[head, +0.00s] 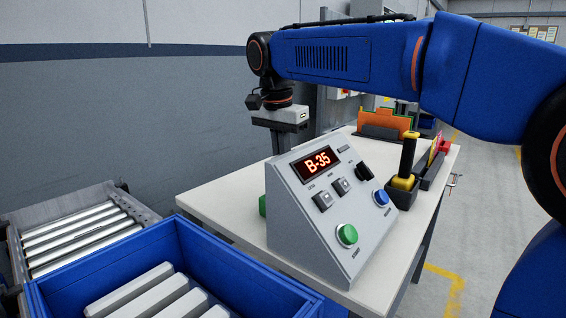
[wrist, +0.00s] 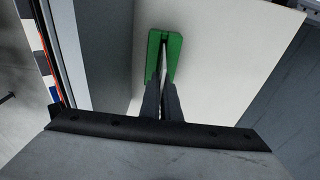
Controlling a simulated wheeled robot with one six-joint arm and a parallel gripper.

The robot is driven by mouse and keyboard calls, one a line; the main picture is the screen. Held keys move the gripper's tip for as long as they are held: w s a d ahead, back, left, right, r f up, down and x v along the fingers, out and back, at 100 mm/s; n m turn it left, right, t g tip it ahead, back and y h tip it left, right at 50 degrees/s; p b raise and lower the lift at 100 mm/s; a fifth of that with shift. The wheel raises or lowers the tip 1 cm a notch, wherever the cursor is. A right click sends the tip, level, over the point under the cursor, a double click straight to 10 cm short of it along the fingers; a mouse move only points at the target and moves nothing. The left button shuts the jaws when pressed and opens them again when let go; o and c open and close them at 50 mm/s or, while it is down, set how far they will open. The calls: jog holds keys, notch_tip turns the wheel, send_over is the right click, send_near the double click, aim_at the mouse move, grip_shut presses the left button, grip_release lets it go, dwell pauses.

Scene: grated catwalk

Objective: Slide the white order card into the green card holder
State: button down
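The green card holder (wrist: 176,48) is on the pale tabletop in the wrist view, with a slot along its middle. In the head view only a small green part of it (head: 262,205) shows at the left of the grey control box. My gripper (wrist: 163,88) points down over the holder, its two dark fingers close together. A thin white edge, the order card (wrist: 163,62) seen edge-on, shows between the fingers in line with the slot. I cannot tell whether its lower edge is in the slot. In the head view the control box hides the fingertips and card.
The control box (head: 318,222) with a red "B-35" display stands on the table (head: 205,204). Behind it are an orange folder (head: 385,122) in a dark rack and a black bin with a yellow-handled tool (head: 407,165). A blue crate (head: 215,258) and roller conveyor (head: 80,235) are at left.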

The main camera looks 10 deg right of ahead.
jog(key=shift+f, duration=1.55)
jog(key=c, duration=1.5)
grip_release()
jog(key=shift+c, duration=0.2)
jog(key=shift+r, duration=4)
